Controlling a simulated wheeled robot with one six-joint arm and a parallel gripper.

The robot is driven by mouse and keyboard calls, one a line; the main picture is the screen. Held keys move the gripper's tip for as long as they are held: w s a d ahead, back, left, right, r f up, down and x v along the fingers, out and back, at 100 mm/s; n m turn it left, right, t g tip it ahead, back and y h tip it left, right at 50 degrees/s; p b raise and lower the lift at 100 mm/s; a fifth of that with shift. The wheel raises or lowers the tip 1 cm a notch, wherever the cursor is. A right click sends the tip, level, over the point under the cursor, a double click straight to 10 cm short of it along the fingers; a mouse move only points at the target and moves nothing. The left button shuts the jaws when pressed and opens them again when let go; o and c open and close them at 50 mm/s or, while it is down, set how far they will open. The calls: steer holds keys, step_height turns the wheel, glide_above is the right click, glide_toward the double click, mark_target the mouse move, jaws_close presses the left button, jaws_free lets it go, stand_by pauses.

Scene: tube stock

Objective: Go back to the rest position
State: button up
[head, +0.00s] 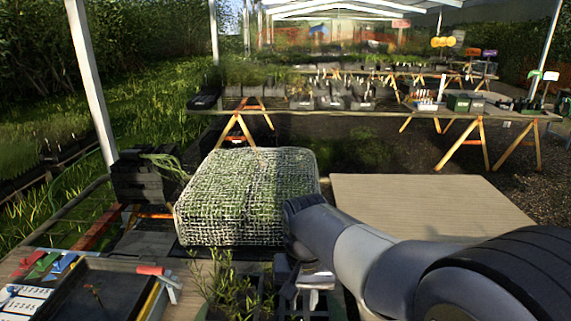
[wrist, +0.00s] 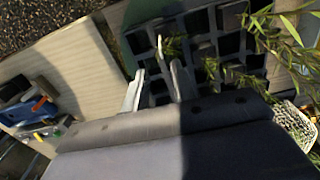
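My gripper (head: 312,283) points down at the front centre of the head view, just right of a leafy plant (head: 232,285). In the wrist view my gripper (wrist: 157,78) shows two fingers standing apart, with no object clearly held between them. A dark tray with square cells (wrist: 197,22) lies beyond the fingertips in that view, with thin green sprigs in some cells. Whether the fingertips touch the tray cannot be told. In the head view my arm hides much of the right foreground.
A mesh-covered green block (head: 247,195) stands behind my gripper. A bare tan tabletop (head: 425,205) lies to the right. At front left are a black tray (head: 95,298), a red roll (head: 150,270) and number cards (head: 22,301). Trestle tables (head: 370,113) with pots stand behind.

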step_height(320, 180, down, 9)
steer(key=shift+r, duration=0.1)
step_height(320, 180, up, 9)
steer(key=p, duration=0.6)
steer(key=shift+w+p, duration=0.1)
steer(key=shift+p, duration=0.3)
steer(key=shift+f, duration=0.2)
